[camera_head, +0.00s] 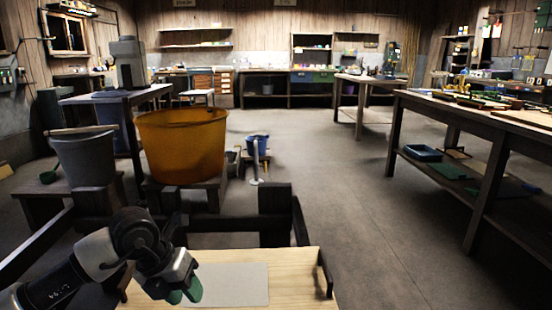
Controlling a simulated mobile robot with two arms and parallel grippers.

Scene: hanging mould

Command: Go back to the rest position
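My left gripper (184,293) is at the lower left, at the end of my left arm, pointing down. It has green fingertips, and they are over the left part of a pale wooden board (290,289). A light grey flat sheet (235,284) lies on the board, just right of the fingertips. I see nothing clearly held, and I cannot tell whether the fingers are apart. My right gripper is not in view.
An orange tub (182,146) and a grey bucket (86,160) stand on low wooden supports beyond the board. A dark wooden post (275,205) rises behind the board. A long workbench (480,112) stands at right. The floor (345,200) between is clear.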

